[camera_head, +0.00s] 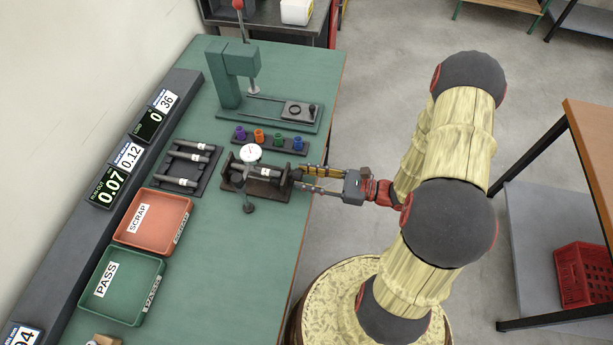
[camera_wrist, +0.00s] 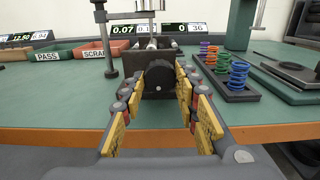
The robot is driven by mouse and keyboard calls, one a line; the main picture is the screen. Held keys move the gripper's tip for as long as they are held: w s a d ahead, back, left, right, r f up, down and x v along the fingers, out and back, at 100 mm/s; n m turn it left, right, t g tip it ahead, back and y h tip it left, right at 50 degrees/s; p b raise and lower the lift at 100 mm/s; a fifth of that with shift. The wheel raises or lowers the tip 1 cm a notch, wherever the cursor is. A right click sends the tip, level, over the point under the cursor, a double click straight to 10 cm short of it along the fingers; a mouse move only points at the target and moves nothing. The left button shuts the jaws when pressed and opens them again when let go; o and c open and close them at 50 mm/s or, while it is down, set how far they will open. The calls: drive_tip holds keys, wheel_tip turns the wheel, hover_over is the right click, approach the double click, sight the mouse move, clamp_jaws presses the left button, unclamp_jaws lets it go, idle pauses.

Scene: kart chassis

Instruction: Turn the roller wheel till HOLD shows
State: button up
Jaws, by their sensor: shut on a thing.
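The roller wheel (camera_wrist: 160,80) is a dark knurled knob at the front end of the roller fixture (camera_head: 262,188), facing me in the wrist view. My gripper (camera_head: 300,179) reaches in from the right, its yellow-padded fingers on either side of the wheel and shut on it. The fingers also show in the wrist view (camera_wrist: 158,84). A shaft lies in the fixture, with a round white dial gauge (camera_head: 250,153) over it. The run-out display (camera_head: 109,187) reads 0.07 beside a 0.12 label; I see no HOLD on it.
A rack of shafts (camera_head: 170,181), an orange SCRAP tray (camera_head: 153,236) and a green PASS tray (camera_head: 128,312) lie left of the fixture. Coloured springs on a block (camera_head: 298,150) and a green press (camera_head: 229,100) stand behind. The load display (camera_head: 149,124) reads 0.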

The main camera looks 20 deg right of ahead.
drive_tip(key=shift+m+p, duration=0.3)
drive_tip(key=shift+p, duration=0.05)
drive_tip(key=m+p, duration=0.3)
drive_tip(key=p, duration=0.1)
drive_tip(key=shift+r+m, duration=0.1)
drive_tip(key=shift+m, duration=0.2)
drive_tip(key=shift+m+p, duration=2.45)
drive_tip(key=shift+m, duration=0.25)
drive_tip(key=shift+m+p, duration=1.5)
drive_tip(key=shift+m, duration=0.8)
drive_tip(key=shift+m+p, duration=1.1)
drive_tip(key=shift+m, duration=1.3)
drive_tip(key=shift+m+p, duration=0.75)
drive_tip(key=shift+m, duration=1.65)
drive_tip(key=shift+m+p, duration=0.5)
drive_tip(key=shift+m, duration=1.7)
drive_tip(key=shift+m+p, duration=0.35)
drive_tip(key=shift+m, duration=3.75)
